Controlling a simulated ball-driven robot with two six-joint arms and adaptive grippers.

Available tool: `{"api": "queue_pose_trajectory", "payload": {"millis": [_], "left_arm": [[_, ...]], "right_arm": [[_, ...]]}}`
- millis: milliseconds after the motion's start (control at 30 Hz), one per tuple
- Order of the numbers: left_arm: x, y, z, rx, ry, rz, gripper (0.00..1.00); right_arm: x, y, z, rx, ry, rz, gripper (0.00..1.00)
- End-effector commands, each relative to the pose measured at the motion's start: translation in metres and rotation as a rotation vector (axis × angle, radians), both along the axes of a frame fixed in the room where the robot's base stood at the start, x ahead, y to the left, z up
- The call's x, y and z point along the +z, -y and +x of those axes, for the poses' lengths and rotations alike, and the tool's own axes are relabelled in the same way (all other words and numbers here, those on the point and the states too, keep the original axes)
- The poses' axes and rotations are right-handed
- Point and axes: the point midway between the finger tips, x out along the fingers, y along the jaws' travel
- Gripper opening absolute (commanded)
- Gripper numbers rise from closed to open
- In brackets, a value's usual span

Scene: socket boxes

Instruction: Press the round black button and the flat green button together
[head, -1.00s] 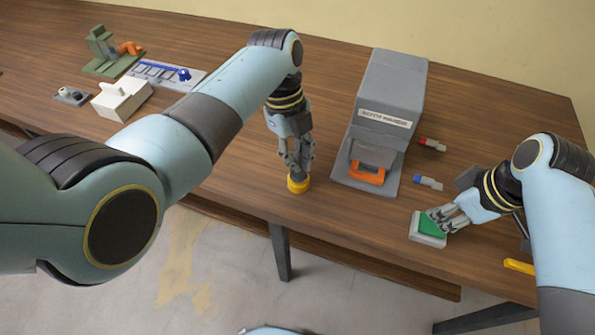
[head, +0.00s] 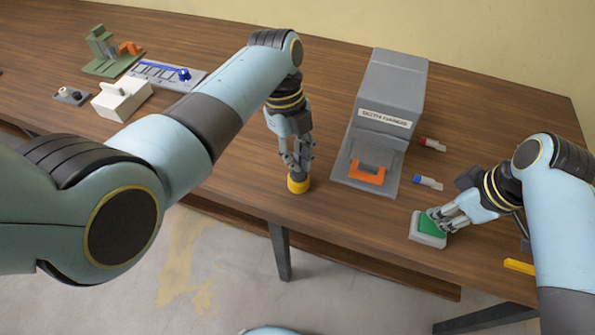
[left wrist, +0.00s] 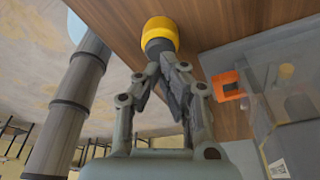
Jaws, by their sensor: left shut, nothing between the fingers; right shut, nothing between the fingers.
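The round black button (head: 297,178) stands in a yellow ring (head: 298,186) near the table's front edge. My left gripper (head: 297,170) is shut and points down onto its top, seemingly touching. In the left wrist view the yellow ring (left wrist: 161,30) and black button (left wrist: 157,46) lie at the closed fingertips. The flat green button (head: 428,225) sits on a pale grey base (head: 428,241) at the right. My right gripper (head: 436,217) is shut, with its fingertips on or just over the green surface, partly hiding it.
A grey labelled machine (head: 392,85) stands between my arms, with an orange handle (head: 367,172) low at its front. Red (head: 432,145) and blue (head: 428,182) small connectors lie to its right. A white box (head: 121,99) and other fixtures stand at the left.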

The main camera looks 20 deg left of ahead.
Motion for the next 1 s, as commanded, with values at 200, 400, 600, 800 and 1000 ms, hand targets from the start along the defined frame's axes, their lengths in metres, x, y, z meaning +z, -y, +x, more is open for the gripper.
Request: {"api": "queue_pose_trajectory", "payload": {"millis": [200,400,600,800,1000], "left_arm": [[0.0,0.0,0.0,0.0,0.0,0.0,0.0],[0.0,0.0,0.0,0.0,0.0,0.0,0.0],[0.0,0.0,0.0,0.0,0.0,0.0,0.0],[0.0,0.0,0.0,0.0,0.0,0.0,0.0],[0.0,0.0,0.0,0.0,0.0,0.0,0.0]], "right_arm": [[0.0,0.0,0.0,0.0,0.0,0.0,0.0],[-0.002,0.0,0.0,0.0,0.0,0.0,0.0],[-0.007,0.0,0.0,0.0,0.0,0.0,0.0],[-0.011,0.0,0.0,0.0,-0.001,0.0,0.0],[-0.015,0.0,0.0,0.0,0.0,0.0,0.0]]}}
